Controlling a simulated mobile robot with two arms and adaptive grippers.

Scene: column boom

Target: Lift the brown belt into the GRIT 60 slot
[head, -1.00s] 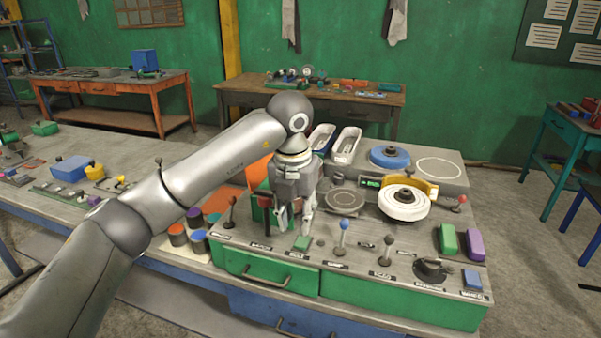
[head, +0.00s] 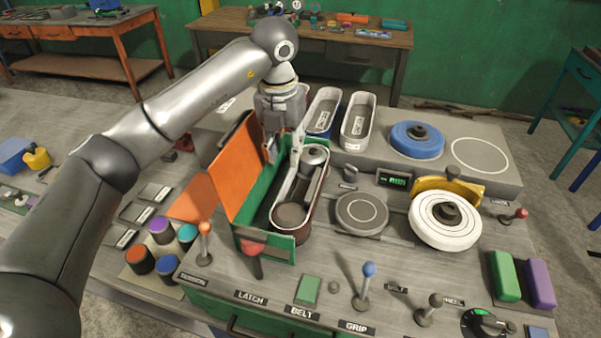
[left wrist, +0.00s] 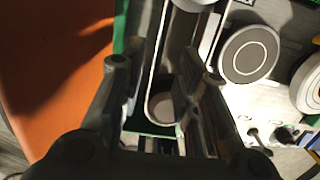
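The brown belt (head: 303,233) loops around two grey rollers inside the green sander housing (head: 267,243), whose orange cover (head: 233,172) stands open to the left. In the left wrist view the belt (left wrist: 152,101) shows as a long loop with a pale edge. My left gripper (head: 278,172) is over the housing, pointing down. Its two fingers are apart in the left wrist view (left wrist: 165,72), with part of the belt loop between them; whether they touch it is unclear. Oblong pale slots (head: 341,101) stand behind the sander; their labels are too small to read. My right gripper is not in view.
Right of the housing are a round grey disc (head: 361,213), a white wheel (head: 446,219) and a blue wheel (head: 417,139). Several levers, including a red-knobbed one (head: 252,249) and a blue-knobbed one (head: 369,269), rise along the front. Coloured cylinders (head: 160,230) stand at left.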

